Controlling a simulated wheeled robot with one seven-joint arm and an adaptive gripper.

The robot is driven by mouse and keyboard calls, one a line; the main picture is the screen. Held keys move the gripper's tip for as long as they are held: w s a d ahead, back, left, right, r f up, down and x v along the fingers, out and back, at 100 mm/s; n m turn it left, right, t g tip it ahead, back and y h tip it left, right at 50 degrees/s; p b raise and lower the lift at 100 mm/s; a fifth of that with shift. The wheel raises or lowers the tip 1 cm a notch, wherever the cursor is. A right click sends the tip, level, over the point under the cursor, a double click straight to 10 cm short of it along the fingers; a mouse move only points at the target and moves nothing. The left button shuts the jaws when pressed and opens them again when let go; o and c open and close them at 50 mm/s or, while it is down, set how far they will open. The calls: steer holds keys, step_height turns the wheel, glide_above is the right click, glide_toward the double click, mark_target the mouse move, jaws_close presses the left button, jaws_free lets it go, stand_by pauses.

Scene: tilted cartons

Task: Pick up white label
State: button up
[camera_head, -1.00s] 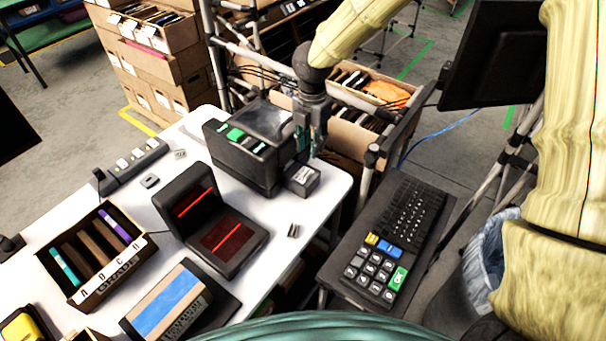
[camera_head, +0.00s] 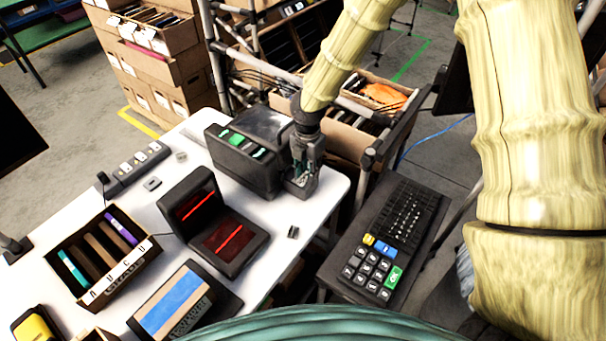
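My gripper (camera_head: 302,182) points down at the right end of the white table, just to the right of the black label printer (camera_head: 235,160) with its green panel. It covers most of the small dark block at the printer's front right. A small pale patch shows between or behind the fingers; I cannot tell whether it is the white label. The fingers are too small and dark to tell if they are open or shut.
A black scanner (camera_head: 228,243) with red lines stands left of my gripper on the white table (camera_head: 312,207). A carton of coloured folders (camera_head: 108,294) is at the left. A keyboard with keypad (camera_head: 395,235) is at the right. Cartons (camera_head: 350,140) stand behind the table.

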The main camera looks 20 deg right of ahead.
steer(key=shift+f, duration=0.85)
steer(key=shift+c, duration=0.2)
jaws_close()
steer(key=shift+r, duration=0.15)
